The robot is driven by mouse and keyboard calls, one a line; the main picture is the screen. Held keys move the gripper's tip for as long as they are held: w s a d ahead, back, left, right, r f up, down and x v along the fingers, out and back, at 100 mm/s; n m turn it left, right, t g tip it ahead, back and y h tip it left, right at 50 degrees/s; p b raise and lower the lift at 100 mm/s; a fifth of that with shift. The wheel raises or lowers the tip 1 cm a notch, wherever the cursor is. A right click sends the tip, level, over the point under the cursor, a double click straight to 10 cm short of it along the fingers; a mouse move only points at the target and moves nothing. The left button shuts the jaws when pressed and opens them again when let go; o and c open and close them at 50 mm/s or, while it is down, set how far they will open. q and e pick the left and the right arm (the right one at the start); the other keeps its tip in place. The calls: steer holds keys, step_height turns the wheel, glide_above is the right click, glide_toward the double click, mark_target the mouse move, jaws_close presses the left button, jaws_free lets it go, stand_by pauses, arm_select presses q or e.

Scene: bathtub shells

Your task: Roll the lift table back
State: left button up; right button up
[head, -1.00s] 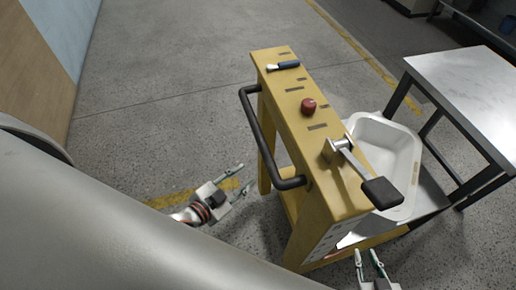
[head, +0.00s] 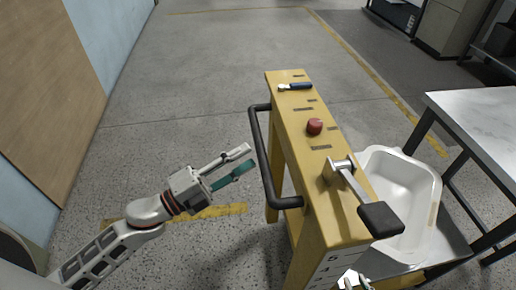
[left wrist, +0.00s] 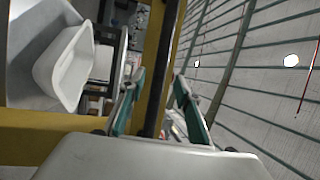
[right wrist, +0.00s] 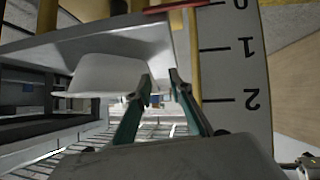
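The yellow lift table (head: 300,135) stands in front of me, with a black push handle (head: 264,160) on its left side. Its low platform (head: 440,255) carries a white tub shell (head: 405,195). My left gripper (head: 250,158) is open and empty, just left of the handle. In the left wrist view the dark handle bar (left wrist: 156,75) shows between the spread fingers (left wrist: 158,92); I cannot tell if it lies within their reach. My right gripper (right wrist: 160,82) is open and empty, low by the table's numbered scale (right wrist: 232,75). In the head view it is mostly cut off.
A red knob (head: 314,127), a lever with a black grip (head: 380,219) and a blue-handled tool (head: 295,86) are on the table's top beam. A metal-topped table (head: 480,125) stands at the right. Floor behind and left of the lift table is clear.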

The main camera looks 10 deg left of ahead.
mark_target(261, 149)
arm_select(q)
steer(key=p+x, duration=0.1)
steer(key=x, duration=0.4)
steer(key=shift+w+d, duration=0.2)
steer(key=shift+w, duration=0.05)
steer(key=shift+c, duration=0.5)
jaws_close()
